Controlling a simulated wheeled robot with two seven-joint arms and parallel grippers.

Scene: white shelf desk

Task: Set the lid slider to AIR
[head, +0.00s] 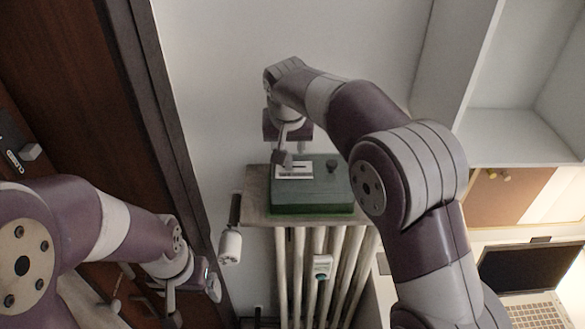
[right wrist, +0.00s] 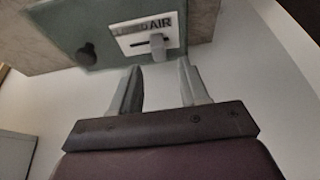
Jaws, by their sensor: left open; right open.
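The green box (head: 320,194) stands on a radiator top shelf in the head view, its lid facing up. A white label plate (head: 296,171) on the lid has a dark slot. In the right wrist view the plate (right wrist: 135,36) reads AIR at its right end; the left word is not fully legible. A small pale slider tab (right wrist: 159,51) sits at the slot's right part, below AIR. My right gripper (head: 291,160) is over the plate; in the right wrist view its open fingers (right wrist: 158,88) are empty and apart from the tab. My left gripper (head: 191,287) is open at lower left.
A dark round knob (right wrist: 86,54) stands on the lid beside the plate. A white cylindrical radiator valve (head: 230,246) is left of the radiator pipes (head: 318,275).

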